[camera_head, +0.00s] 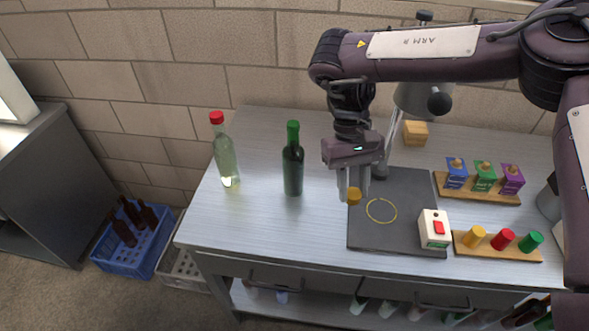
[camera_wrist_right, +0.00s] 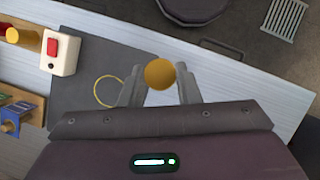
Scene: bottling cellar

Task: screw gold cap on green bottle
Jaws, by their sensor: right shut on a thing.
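My right gripper (camera_head: 353,187) is shut on a gold cap (camera_head: 354,196), above the dark mat. In the right wrist view the gold cap (camera_wrist_right: 160,74) sits between the two fingertips (camera_wrist_right: 160,88). A dark green bottle (camera_head: 293,172) with a bright green top stands upright on the table, left of the gripper and apart from it. A pale greenish clear bottle (camera_head: 226,160) with a red cap stands further left. My left gripper is not in view.
The dark mat (camera_head: 400,190) bears a yellow ring (camera_head: 381,210) and a white box with a red switch (camera_head: 434,230). A wooden block (camera_head: 415,132) stands behind. The table's front left is clear.

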